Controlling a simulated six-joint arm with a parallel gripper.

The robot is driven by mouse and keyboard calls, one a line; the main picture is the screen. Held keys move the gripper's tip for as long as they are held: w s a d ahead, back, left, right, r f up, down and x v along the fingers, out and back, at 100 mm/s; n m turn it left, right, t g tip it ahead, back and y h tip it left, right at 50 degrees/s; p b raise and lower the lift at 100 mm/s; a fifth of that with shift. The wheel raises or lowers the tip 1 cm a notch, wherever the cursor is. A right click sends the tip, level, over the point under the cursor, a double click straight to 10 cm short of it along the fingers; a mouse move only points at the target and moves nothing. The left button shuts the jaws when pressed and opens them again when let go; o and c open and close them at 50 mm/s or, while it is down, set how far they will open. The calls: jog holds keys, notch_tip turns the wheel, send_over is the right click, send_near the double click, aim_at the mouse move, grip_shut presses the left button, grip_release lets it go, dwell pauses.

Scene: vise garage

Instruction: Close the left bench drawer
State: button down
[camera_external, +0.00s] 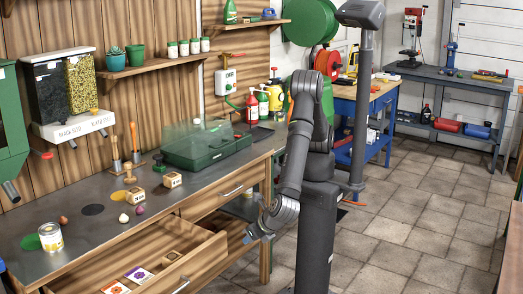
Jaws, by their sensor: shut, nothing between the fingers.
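The left bench drawer (209,252) is wooden and stands open, pulled out from under the bench at the lower left. Its handle (181,285) shows at the bottom edge, and its front is partly cut off by the picture. Several seed packets lie in it, one purple (139,274) and one orange (115,288). My gripper (250,237) is shut and empty. In the picture it is just right of the drawer's far corner; I cannot tell whether they touch.
The grey bench top (95,235) holds a tin can (51,237), wooden blocks (172,180) and a green case (205,145). The right drawer (225,195) looks shut. The tiled floor (385,245) right of my arm is clear.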

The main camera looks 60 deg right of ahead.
aim_at(179, 218)
jog(key=shift+n+t+y, duration=0.3)
jog(key=shift+n+t, duration=0.2)
jog(key=shift+n, duration=0.3)
jog(key=x, duration=0.3)
jog(key=d+x, duration=0.1)
jog(key=x, duration=0.7)
jog(key=shift+w+d+r, duration=0.1)
jog(key=shift+w+d, duration=0.05)
jog(key=shift+d, duration=0.05)
jog(key=shift+w, duration=0.4)
jog(key=shift+w, duration=0.1)
jog(key=w, duration=2.6)
jog(key=shift+w+r, duration=0.1)
jog(key=shift+w, duration=0.3)
jog(key=shift+w, duration=0.1)
